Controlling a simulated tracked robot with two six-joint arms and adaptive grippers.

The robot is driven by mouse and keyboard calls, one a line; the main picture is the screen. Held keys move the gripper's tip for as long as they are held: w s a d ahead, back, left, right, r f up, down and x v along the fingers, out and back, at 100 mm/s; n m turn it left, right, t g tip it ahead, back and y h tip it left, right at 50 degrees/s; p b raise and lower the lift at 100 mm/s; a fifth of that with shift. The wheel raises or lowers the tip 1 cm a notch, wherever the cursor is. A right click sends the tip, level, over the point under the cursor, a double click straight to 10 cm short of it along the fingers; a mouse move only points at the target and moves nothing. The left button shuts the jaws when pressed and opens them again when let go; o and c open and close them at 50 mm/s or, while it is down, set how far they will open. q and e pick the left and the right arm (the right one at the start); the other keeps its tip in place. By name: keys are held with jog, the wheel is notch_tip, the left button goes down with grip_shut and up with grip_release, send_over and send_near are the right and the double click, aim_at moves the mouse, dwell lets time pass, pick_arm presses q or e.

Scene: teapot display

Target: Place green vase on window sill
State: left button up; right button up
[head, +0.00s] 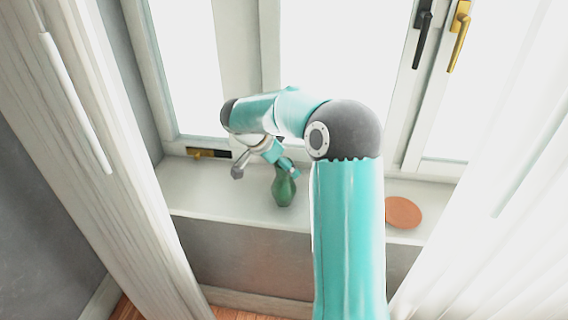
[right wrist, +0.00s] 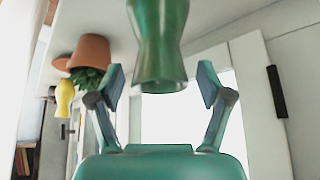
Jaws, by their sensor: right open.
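The green vase (head: 284,190) stands upright on the white window sill (head: 240,207), near its front edge. My right gripper (head: 266,173) is open at the vase's upper part, with its arm reaching in from the front. In the right wrist view, which is upside down, the vase (right wrist: 160,45) has its mouth end between the two spread fingers (right wrist: 162,86). A gap shows on both sides, so the fingers do not grip it. My left gripper is not in view.
A terracotta disc (head: 403,212) lies on the sill to the right. The window has black (head: 423,30) and gold (head: 459,35) handles. The right wrist view shows a terracotta pot (right wrist: 90,52) with a plant and a yellow vase (right wrist: 65,97).

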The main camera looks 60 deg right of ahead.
jog(key=v, duration=1.2)
jog(key=w+a+f+n+t+y, duration=0.1)
jog(key=w+a+f+n+y, duration=0.4)
jog(key=a+f, duration=0.7)
jog(key=w+a+f+n+t+y, duration=0.1)
jog(key=w+a+f+n, duration=0.3)
jog(key=a+f+n, duration=0.75)
jog(key=s+a+f+y, duration=0.35)
jog(key=a+f, duration=0.55)
jog(key=f, duration=0.4)
jog(key=s+a+f+n, duration=0.2)
jog(key=s+a+f, duration=0.1)
jog(key=s+a, duration=0.1)
jog(key=s+a+f+n+t, duration=0.1)
jog(key=s+a+f+n, duration=0.2)
jog(key=s, duration=0.4)
jog(key=shift+a+f, duration=0.55)
jog(key=shift+a, duration=0.15)
jog(key=shift+s+y, duration=0.15)
jog(key=shift+y, duration=0.1)
